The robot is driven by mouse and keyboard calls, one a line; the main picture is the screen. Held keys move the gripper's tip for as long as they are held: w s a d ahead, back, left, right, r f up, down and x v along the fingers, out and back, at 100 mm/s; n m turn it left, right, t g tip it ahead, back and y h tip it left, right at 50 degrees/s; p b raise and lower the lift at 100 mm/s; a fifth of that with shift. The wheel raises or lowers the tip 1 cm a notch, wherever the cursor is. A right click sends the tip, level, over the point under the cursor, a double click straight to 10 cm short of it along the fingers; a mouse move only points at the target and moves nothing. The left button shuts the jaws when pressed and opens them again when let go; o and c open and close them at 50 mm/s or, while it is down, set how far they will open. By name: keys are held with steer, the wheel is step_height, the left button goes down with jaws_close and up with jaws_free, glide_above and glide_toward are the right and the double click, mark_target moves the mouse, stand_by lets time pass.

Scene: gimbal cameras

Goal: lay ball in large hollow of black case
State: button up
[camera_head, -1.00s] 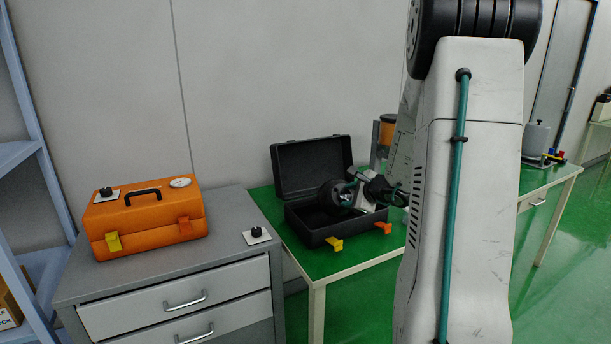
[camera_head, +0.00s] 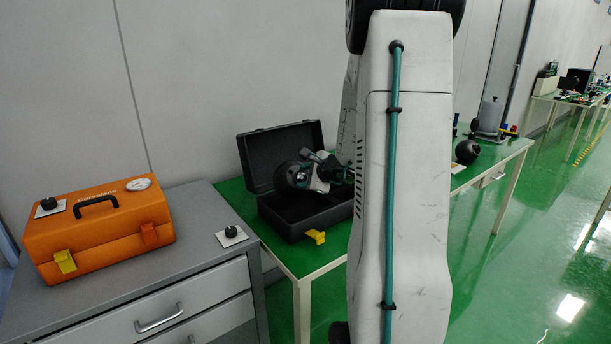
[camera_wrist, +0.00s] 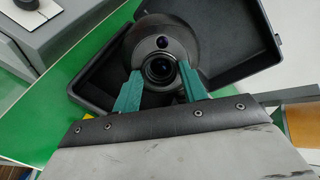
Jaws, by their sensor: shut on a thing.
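The ball (camera_head: 289,178) is a dark camera sphere with a lens. My gripper (camera_head: 313,171) is shut on it and holds it over the open black case (camera_head: 283,228). In the wrist view the teal fingers (camera_wrist: 157,88) grip the ball (camera_wrist: 140,42) from both sides, its lens facing the wrist camera. The case lid (camera_wrist: 238,40) stands open behind the ball. The large hollow is partly hidden by the ball and gripper, and I cannot tell whether the ball touches its floor. My arm hides the case's right end in the head view.
The black case is on a green table (camera_head: 232,202). A grey drawer cabinet (camera_head: 195,265) with an orange case (camera_head: 100,238) and a small black knob (camera_head: 231,232) stands left. Another dark ball (camera_head: 467,151) and a grey canister (camera_head: 490,115) are on the table's right part.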

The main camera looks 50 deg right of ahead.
steer(key=shift+f, duration=4.2)
steer(key=o, duration=1.4)
steer(key=shift+s, duration=0.1)
steer(key=v, duration=0.7)
steer(key=shift+s+r, duration=0.15)
steer(key=shift+s, duration=0.15)
